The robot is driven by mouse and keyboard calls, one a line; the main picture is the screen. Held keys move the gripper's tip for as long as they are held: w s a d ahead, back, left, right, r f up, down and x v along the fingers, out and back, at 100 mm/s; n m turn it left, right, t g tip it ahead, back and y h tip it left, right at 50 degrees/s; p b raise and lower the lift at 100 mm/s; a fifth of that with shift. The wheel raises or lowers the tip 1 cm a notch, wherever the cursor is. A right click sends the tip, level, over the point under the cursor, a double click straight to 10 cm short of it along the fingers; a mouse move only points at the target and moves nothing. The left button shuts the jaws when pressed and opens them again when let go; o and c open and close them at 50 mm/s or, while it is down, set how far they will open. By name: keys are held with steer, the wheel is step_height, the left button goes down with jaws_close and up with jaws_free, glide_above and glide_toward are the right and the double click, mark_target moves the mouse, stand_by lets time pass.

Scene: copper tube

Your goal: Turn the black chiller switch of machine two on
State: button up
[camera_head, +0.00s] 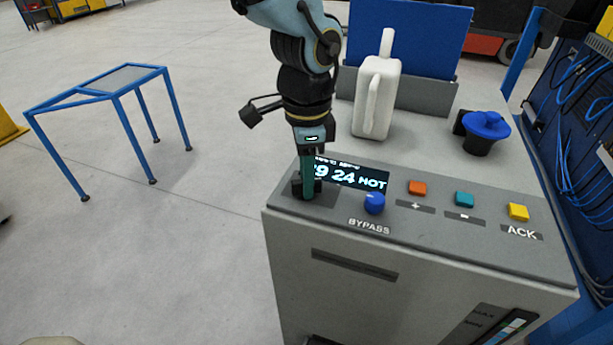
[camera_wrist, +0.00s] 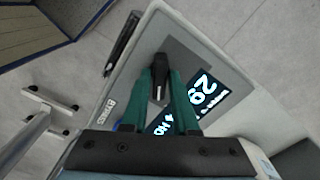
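The black chiller switch (camera_wrist: 159,88) is a small knob with a pale line on its top, seen in the wrist view. In the head view it is mostly hidden behind my fingers at the near left corner of the grey machine's top panel (camera_head: 455,236). My gripper (camera_head: 306,192) points down onto that corner. In the wrist view its two green fingers (camera_wrist: 161,75) stand on either side of the switch. Whether they press on it cannot be made out.
A blue BYPASS knob (camera_head: 374,203) sits close right of my gripper, then orange (camera_head: 417,187), teal (camera_head: 464,198) and yellow (camera_head: 518,211) buttons. A white jug (camera_head: 377,98) and a blue-capped black part (camera_head: 485,128) stand behind. A blue frame table (camera_head: 115,83) stands left on open floor.

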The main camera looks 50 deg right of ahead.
steer(key=o, duration=0.3)
step_height(320, 180, up, 11)
steer(key=b, duration=0.1)
stand_by(0.5)
steer(key=shift+f, duration=0.1)
stand_by(0.3)
